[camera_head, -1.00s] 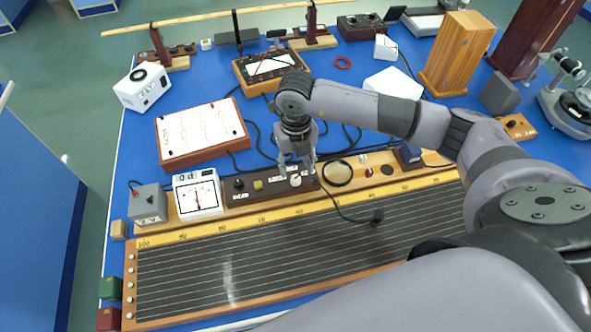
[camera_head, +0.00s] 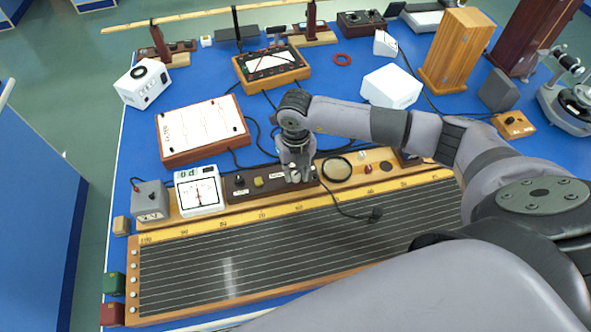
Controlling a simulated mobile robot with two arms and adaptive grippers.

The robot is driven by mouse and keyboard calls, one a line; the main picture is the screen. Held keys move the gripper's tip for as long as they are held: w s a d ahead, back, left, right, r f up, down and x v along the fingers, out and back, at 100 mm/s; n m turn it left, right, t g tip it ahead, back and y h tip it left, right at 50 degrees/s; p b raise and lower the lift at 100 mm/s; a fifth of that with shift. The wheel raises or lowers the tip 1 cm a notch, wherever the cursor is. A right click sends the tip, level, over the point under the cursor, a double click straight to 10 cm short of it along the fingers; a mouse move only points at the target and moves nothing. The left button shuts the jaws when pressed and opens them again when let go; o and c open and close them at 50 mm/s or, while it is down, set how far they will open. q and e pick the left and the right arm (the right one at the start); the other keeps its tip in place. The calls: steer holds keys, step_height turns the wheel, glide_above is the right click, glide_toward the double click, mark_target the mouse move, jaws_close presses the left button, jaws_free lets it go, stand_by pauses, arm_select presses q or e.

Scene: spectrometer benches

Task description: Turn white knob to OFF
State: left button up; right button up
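The white knob (camera_head: 294,178) is on the right part of a dark brown control panel (camera_head: 240,192), which also bears a black knob and a yellow part. The panel lies along the back of the long wired board. My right gripper (camera_head: 299,177) points down at the panel, its fingertips low around the white knob. The fingers partly hide the knob, so its pointer and the OFF mark cannot be read. I cannot tell whether the fingers touch it or are closed on it. My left gripper is not in view.
A white meter (camera_head: 198,194) and a grey box (camera_head: 149,201) stand left of the panel. A round black ring (camera_head: 336,169) lies just right of the gripper. A white-topped board (camera_head: 200,128) is behind. Black cables run around the arm. The striped board (camera_head: 240,262) in front is mostly clear.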

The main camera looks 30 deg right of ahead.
jaws_close()
steer(key=shift+f+n+b, duration=0.2)
steer(key=shift+n+b, duration=0.7)
steer(key=shift+b, duration=0.35)
steer(key=n+b, duration=0.7)
steer(key=b, duration=0.1)
steer(key=shift+r+n+b, duration=0.2)
steer(key=shift+n+b, duration=1.25)
steer(key=shift+n, duration=0.05)
steer(key=o, duration=0.6)
jaws_free()
steer(key=shift+c, duration=0.2)
